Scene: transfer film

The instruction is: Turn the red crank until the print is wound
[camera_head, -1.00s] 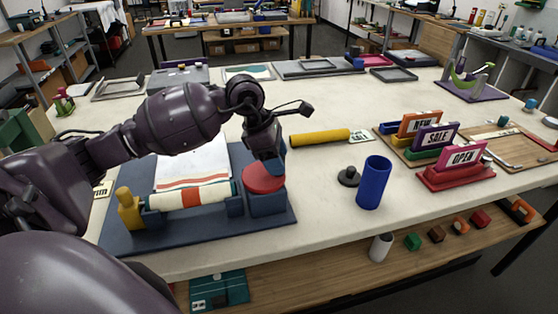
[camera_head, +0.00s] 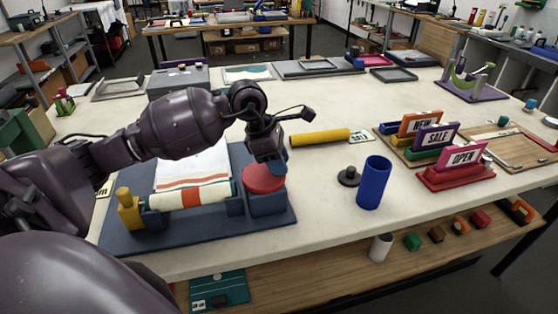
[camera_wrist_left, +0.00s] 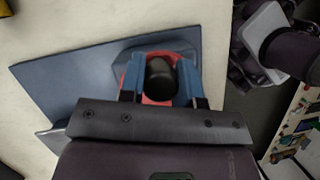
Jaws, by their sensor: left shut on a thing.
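The red crank (camera_head: 262,180) is a round disc on a dark blue block at the right end of a blue base board (camera_head: 120,237). My left gripper (camera_head: 275,163) points down over it. In the left wrist view its two blue fingers (camera_wrist_left: 161,82) stand on either side of a dark round knob (camera_wrist_left: 161,78) on the red crank (camera_wrist_left: 150,100), shut on it. The print (camera_head: 194,168) is a white sheet with red and green stripes. Its near end lies on a roller (camera_head: 190,196) with an orange-red band. My right gripper is not in view.
Sign stands (camera_head: 455,168) are farther right. A wooden shelf (camera_head: 340,270) with small blocks lies below the table's front edge.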

